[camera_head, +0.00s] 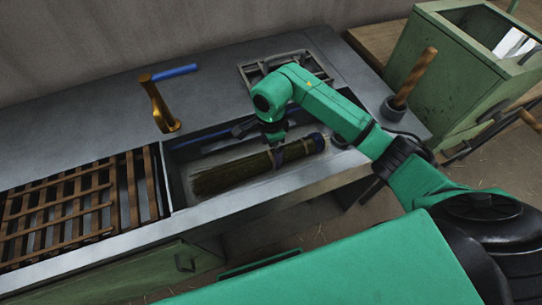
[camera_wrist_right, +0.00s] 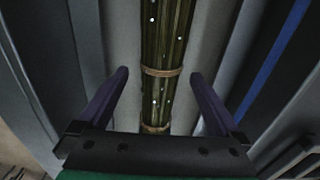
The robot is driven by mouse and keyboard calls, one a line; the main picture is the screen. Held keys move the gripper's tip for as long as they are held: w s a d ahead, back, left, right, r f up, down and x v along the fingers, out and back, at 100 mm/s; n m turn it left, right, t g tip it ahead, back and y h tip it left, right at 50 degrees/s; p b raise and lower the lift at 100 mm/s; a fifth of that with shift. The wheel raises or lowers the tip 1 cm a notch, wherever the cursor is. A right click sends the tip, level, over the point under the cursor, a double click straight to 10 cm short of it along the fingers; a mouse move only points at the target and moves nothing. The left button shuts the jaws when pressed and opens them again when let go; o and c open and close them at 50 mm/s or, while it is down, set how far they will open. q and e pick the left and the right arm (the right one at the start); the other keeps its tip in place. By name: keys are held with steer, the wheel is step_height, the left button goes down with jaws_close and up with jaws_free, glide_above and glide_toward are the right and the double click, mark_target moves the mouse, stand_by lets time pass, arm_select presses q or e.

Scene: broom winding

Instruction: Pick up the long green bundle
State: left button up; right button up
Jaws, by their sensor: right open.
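The long green bundle (camera_head: 232,174) lies in the recessed trough of the grey bench, its loose end to the left and a dark bound end to the right. In the right wrist view the bundle (camera_wrist_right: 166,40) runs upright down the middle, with tan ties around it. My right gripper (camera_head: 276,158) is over the bundle near its bound end. In the wrist view its two dark fingers (camera_wrist_right: 160,85) are apart, one on each side of the bundle, with a gap on both sides. The left gripper is not in view.
The trough (camera_head: 175,190) has raised walls around the bundle. A wooden slatted rack (camera_head: 75,205) is at the left. A wooden-handled tool (camera_head: 412,78) stands in a dark cup at the right, near a green bin (camera_head: 440,90).

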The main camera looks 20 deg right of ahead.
mark_target(271, 154)
step_height(271, 154, down, 5)
steer(key=shift+r+p, duration=0.1)
steer(key=shift+p, duration=0.3)
steer(key=c, duration=1.5)
steer(key=shift+w, duration=0.1)
steer(key=shift+r, duration=0.1)
step_height(271, 154, up, 20)
